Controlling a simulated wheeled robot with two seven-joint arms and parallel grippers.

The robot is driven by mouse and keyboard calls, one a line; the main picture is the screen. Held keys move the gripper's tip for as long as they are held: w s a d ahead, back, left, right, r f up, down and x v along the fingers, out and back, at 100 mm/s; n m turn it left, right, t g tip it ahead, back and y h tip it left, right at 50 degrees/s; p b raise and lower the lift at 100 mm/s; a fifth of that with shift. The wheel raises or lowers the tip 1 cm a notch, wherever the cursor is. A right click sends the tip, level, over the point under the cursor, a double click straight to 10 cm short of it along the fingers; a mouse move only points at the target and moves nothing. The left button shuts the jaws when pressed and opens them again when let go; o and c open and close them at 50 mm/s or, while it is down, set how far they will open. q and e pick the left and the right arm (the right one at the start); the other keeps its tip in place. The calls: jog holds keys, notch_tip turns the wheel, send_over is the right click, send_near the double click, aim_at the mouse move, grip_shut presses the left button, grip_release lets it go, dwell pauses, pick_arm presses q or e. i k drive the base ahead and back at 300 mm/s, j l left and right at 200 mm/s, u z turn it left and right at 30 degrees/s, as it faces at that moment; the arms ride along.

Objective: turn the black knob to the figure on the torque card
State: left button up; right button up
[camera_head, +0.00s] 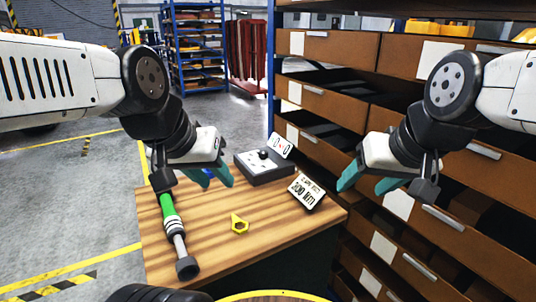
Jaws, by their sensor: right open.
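The black knob (263,153) sits on top of a dark box with a pale top face (257,163) at the table's back edge. A small white display with red marks (281,146) stands behind it. The torque card (307,188) is propped up at the table's right; its large figure ends in NM, but its first digit is too small to read surely. My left gripper (222,176) is above the table, left of the box, apart from the knob; its far finger is hidden. My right gripper (366,185) is open and empty, right of the card.
A yellow piece (239,223) lies mid-table. A small blue thing (207,173) shows by my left gripper. A drawer cabinet (330,100) closes off the right side.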

aim_at(263, 154)
jog(key=i+l+u, duration=0.1)
jog(key=u, duration=0.3)
jog(key=i+l+u, duration=0.1)
jog(key=u, duration=0.35)
jog(key=i+l+u, duration=0.1)
jog(key=u, duration=0.3)
jog(key=l, duration=0.1)
